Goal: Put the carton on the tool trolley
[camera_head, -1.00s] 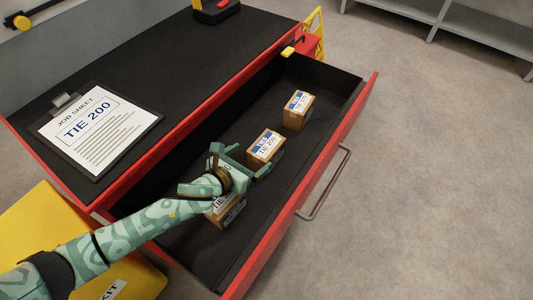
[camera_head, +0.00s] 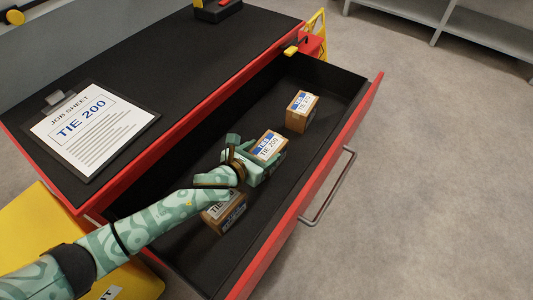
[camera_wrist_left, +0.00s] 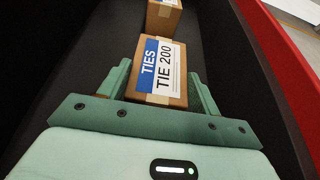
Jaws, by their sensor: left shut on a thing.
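A brown carton (camera_head: 268,145) labelled TIES, TIE 200 sits in the open drawer (camera_head: 311,187) of the red tool trolley (camera_head: 151,52), the middle of three in a row. My left gripper (camera_head: 259,153) is shut on this carton. In the left wrist view the carton (camera_wrist_left: 158,72) stands between the two green fingers (camera_wrist_left: 160,85), label up. A second carton (camera_head: 300,111) stands farther back in the drawer and also shows in the left wrist view (camera_wrist_left: 163,14). A third carton (camera_head: 225,213) is nearer, partly under my left arm. My right gripper is not in view.
A clipboard (camera_head: 92,131) with a job sheet reading TIE 200 lies on the black trolley top. The top's middle is clear. A black and red thing (camera_head: 217,9) stands at its far edge. A yellow case (camera_head: 40,235) is at lower left.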

